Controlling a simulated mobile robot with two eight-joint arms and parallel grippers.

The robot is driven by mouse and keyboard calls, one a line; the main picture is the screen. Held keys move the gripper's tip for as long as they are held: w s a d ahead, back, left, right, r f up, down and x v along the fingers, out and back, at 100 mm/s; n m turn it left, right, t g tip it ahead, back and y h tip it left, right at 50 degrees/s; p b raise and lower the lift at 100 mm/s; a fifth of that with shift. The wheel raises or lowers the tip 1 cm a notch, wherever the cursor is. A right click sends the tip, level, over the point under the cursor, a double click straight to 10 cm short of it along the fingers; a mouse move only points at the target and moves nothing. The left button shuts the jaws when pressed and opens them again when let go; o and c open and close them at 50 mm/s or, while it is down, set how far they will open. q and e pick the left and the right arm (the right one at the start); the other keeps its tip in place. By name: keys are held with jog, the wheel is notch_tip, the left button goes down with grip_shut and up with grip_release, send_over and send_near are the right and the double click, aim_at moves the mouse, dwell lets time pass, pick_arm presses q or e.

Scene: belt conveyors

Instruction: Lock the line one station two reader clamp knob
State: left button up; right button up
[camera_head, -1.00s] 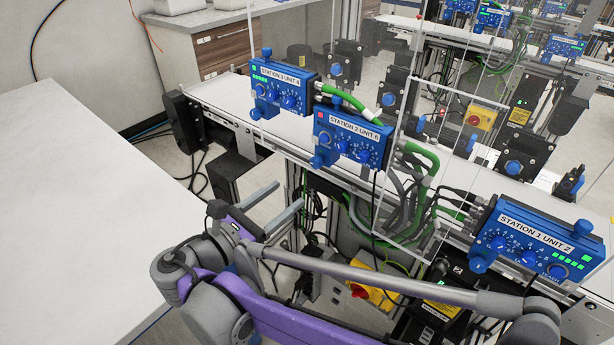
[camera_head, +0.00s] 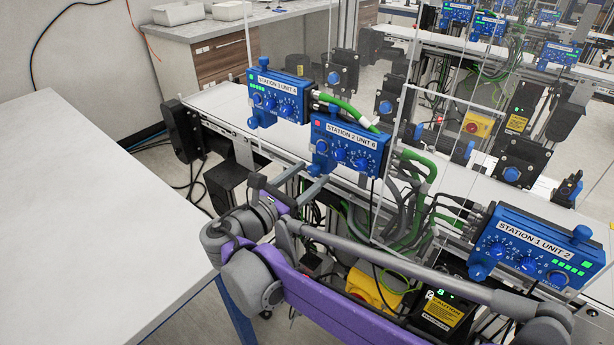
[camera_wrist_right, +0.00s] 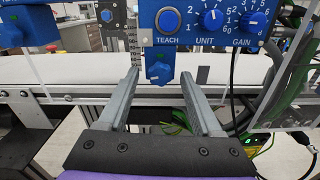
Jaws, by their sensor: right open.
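The station two reader (camera_head: 345,145) is a blue box labelled "STATION 2 UNIT 6" with a red light, on a rail beside the line one belt. Its blue clamp knob (camera_head: 318,165) hangs below its left end. In the right wrist view the clamp knob (camera_wrist_right: 159,72) is below the TEACH button, between the two finger lines. My right gripper (camera_head: 314,174) is open and empty, its fingertips close in front of the knob. I cannot tell whether they touch it. In the right wrist view the gripper (camera_wrist_right: 160,76) shows both fingers apart. My left gripper is out of view.
The station 3 reader (camera_head: 278,98) is left of it and the station 1 reader (camera_head: 533,250) to the right, both with green lights. Green and grey cables (camera_head: 412,170) hang right of the station two reader. A white table (camera_head: 80,220) is at left.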

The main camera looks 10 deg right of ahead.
jog(key=shift+c, duration=0.2)
grip_shut()
dwell(0.3)
jog(key=m+p, duration=0.2)
jog(key=m, duration=0.1)
jog(key=shift+r+m, duration=0.1)
jog(key=shift+m, duration=0.2)
jog(key=m+p, duration=0.1)
jog(key=m, duration=0.4)
jog(key=shift+a+p, duration=0.1)
jog(key=shift+p, duration=0.3)
jog(key=m+p, duration=0.1)
jog(key=m, duration=0.5)
jog(key=shift+w+r+p, duration=0.1)
jog(key=shift+p, duration=0.2)
jog(key=m+p, duration=0.1)
jog(key=m, duration=0.4)
jog(key=shift+m, duration=0.3)
